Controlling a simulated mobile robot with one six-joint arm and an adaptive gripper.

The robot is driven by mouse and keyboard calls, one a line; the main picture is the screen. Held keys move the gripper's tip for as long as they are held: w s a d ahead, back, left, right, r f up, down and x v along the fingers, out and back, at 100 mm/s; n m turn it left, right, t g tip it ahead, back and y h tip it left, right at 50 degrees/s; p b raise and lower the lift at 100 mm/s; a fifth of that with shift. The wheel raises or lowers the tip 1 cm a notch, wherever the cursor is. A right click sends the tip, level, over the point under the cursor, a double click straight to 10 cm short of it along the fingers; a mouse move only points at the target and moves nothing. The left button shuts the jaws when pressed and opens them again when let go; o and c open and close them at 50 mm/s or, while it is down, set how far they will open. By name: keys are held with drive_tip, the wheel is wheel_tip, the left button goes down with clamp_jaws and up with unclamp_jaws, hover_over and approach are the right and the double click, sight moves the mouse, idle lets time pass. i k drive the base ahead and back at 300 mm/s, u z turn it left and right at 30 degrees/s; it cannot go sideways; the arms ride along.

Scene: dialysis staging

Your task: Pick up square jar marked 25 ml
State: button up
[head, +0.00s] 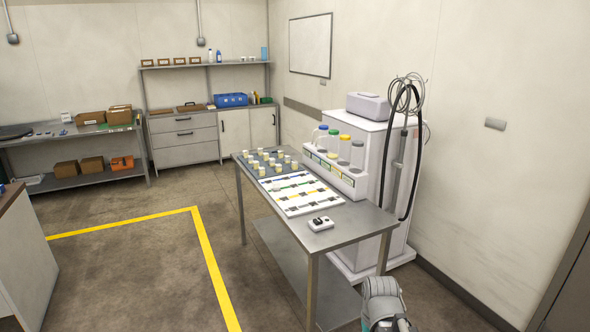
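Several small jars (263,171) with pale bodies stand in rows on a dark grey mat at the far end of the steel table (345,226). They are too small here to read any marking or to tell which are square, so I cannot pick out the one marked 25 ml. Part of my arm (384,302) shows at the bottom edge, in front of the table's near end. My gripper is not in view.
A white board (300,208) with coloured strips and a small black-and-white device (320,223) lie nearer on the table. A white rack (334,175) holds colour-capped bottles at the back. A white machine (377,140) with coiled hoses stands behind. Open floor (130,270) lies left.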

sight(275, 184)
drive_tip(key=u, duration=0.2)
drive_tip(key=i, duration=0.95)
drive_tip(key=u, duration=0.5)
drive_tip(key=i, duration=0.65)
drive_tip(key=u, duration=0.45)
drive_tip(key=i, duration=0.95)
drive_tip(key=z, duration=0.1)
